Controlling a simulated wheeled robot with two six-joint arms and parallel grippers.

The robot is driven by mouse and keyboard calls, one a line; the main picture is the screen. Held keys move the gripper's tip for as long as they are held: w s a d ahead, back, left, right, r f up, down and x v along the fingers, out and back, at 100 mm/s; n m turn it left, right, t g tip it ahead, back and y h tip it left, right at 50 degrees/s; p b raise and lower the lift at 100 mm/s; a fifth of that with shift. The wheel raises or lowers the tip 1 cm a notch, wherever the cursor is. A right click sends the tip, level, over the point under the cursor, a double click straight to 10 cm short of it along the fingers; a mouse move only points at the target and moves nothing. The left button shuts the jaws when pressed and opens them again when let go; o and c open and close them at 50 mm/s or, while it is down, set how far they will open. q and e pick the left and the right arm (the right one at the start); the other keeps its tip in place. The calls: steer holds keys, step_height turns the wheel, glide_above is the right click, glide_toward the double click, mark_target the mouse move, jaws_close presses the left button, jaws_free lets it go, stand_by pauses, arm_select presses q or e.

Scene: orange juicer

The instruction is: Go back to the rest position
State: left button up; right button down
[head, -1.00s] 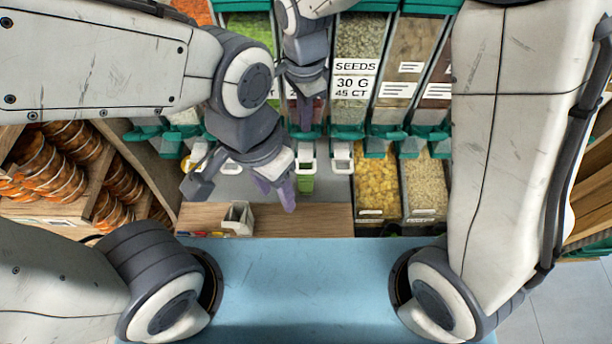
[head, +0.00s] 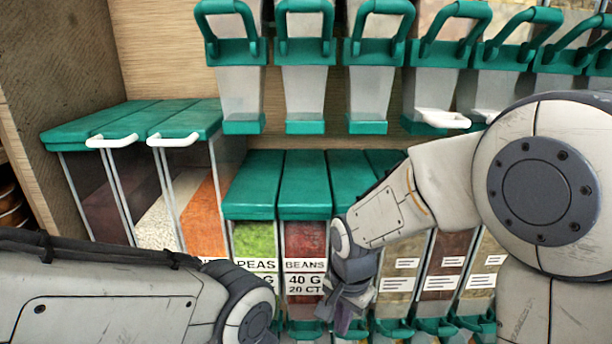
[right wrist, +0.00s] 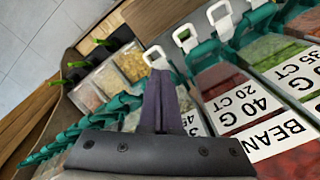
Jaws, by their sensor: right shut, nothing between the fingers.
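My right gripper (head: 343,318) hangs low in front of the lower dispensers, near the beans label. Its purple fingers are together and hold nothing in the right wrist view (right wrist: 158,100). My left arm comes in at the lower left of the head view, but its gripper is below the frame. The beans dispenser (head: 306,240) and the green peas dispenser (head: 257,240) stand behind the right gripper.
Upper dispensers with green handles (head: 305,50) hang above. Green-lidded bins with white handles (head: 150,120) stand at the left, beside a wooden side panel (head: 50,70). The right wrist view shows open bins of grains (right wrist: 130,62) and tiled floor (right wrist: 45,40).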

steer(key=s+d+f+n+t, duration=0.15)
steer(key=s+d+n, duration=0.25)
steer(key=d+n, duration=0.55)
steer(key=s+a+f+n+g+b, duration=0.2)
steer(key=s+a+f+n+b, duration=0.4)
steer(key=s+b, duration=0.8)
steer(key=a+f+b, duration=0.1)
steer(key=a+f, duration=0.2)
steer(key=a, duration=0.2)
steer(key=shift+a+y, duration=0.3)
steer(key=shift+a, duration=0.05)
